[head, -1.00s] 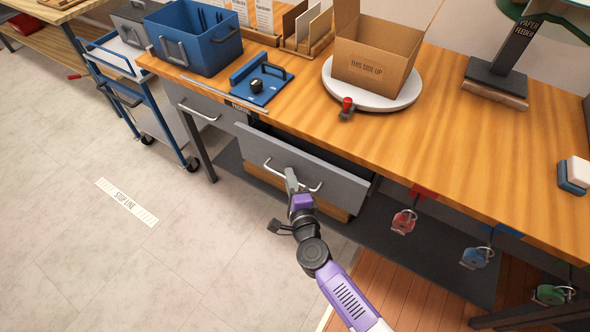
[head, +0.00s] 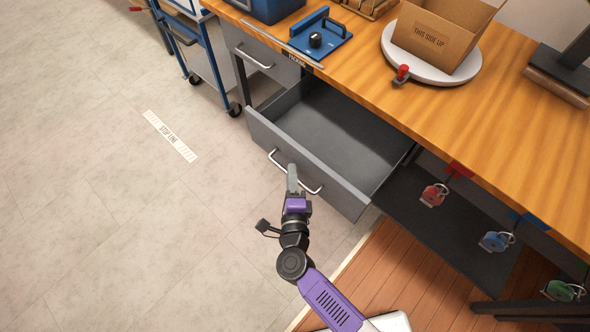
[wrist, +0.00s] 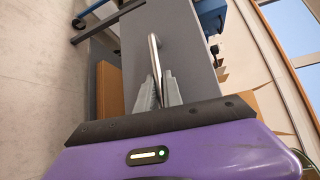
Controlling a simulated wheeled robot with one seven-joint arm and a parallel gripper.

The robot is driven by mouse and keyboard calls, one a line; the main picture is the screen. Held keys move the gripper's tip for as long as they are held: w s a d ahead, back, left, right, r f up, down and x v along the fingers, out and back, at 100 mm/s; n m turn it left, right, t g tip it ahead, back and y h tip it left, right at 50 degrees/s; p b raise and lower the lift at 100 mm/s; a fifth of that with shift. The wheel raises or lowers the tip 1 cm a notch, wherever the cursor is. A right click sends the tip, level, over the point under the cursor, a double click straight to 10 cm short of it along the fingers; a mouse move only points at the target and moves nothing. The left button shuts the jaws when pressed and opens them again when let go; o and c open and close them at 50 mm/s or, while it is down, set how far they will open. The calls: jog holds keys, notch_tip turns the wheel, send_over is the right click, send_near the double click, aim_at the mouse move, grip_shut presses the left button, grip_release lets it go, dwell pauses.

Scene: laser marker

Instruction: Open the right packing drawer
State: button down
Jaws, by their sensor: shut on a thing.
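The right packing drawer (head: 346,199) is pulled well out from under the wooden bench, and its empty grey interior (head: 335,135) shows in the head view. Its curved metal handle (head: 275,157) runs across the grey front. My gripper (head: 292,180) is at the middle of this handle and shut on it. In the wrist view the handle bar (wrist: 153,55) passes between the two grey fingers (wrist: 158,90). The fingertips' exact contact is partly hidden in the head view.
The left drawer (head: 262,62) is shut. An open cardboard box (head: 437,38) stands on a round white turntable (head: 432,70) on the bench.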

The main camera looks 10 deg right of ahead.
jog(key=c, duration=1.8)
grip_release()
jog(key=s, duration=0.5)
jog(key=s+a+r, duration=0.1)
jog(key=s, duration=0.1)
jog(key=shift+s+a, duration=0.1)
jog(key=shift+s, duration=0.2)
